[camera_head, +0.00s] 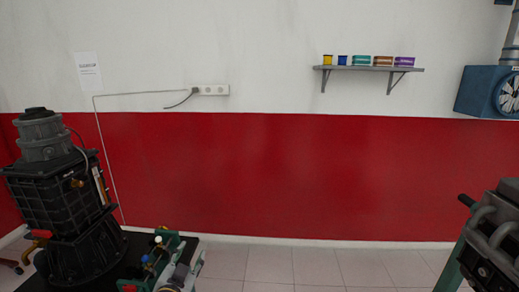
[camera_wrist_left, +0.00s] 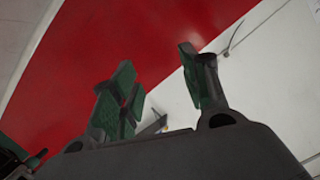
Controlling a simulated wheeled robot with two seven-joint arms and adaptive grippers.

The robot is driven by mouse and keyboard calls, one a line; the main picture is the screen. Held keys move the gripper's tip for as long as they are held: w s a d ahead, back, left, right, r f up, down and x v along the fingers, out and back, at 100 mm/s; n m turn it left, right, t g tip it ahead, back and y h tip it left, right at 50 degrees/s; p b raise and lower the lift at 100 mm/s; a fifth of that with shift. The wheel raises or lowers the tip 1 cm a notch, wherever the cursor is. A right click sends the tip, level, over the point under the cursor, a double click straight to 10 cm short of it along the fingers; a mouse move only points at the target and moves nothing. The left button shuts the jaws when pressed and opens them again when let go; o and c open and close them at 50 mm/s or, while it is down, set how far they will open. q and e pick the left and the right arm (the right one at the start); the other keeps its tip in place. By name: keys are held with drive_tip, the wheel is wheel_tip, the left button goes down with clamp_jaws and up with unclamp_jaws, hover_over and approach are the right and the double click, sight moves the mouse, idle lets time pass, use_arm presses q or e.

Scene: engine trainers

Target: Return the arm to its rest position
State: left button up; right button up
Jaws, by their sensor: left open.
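My left gripper (camera_wrist_left: 156,65) shows in the left wrist view. Its two green-padded fingers stand apart. Nothing is visible held between them, and the red and white wall shows behind. I cannot clearly make out either gripper in the head view. My right gripper is not in view.
In the head view, a black ribbed machine (camera_head: 62,195) stands at left, beside a small green-and-grey unit (camera_head: 172,268) with coloured knobs. A grey engine (camera_head: 492,235) is at right. A wall shelf (camera_head: 368,69) holds several small items. The tiled floor (camera_head: 310,266) between is clear.

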use_arm(q)
drive_tip(key=s+a+f+n+g, duration=0.1)
drive_tip(key=s+f+n+g, duration=0.1)
drive_tip(key=s+f+g, duration=0.6)
drive_tip(key=s+a+f+n+g, duration=0.1)
drive_tip(key=s+f+g, duration=0.3)
drive_tip(key=s+f, duration=0.8)
drive_tip(key=s+f+g, duration=0.1)
drive_tip(key=s+f, duration=0.1)
drive_tip(key=f, duration=1.3)
drive_tip(key=s+f, duration=0.3)
drive_tip(key=f, duration=1.2)
drive_tip(key=s+a+f, duration=0.2)
drive_tip(key=s+f, duration=0.8)
drive_tip(key=s, duration=0.1)
drive_tip(key=s+a+f+g, duration=0.1)
drive_tip(key=s+f, duration=0.9)
drive_tip(key=s, duration=0.1)
drive_tip(key=shift+a+f+g, duration=0.25)
drive_tip(key=shift+a+g, duration=0.05)
drive_tip(key=shift+a, duration=0.1)
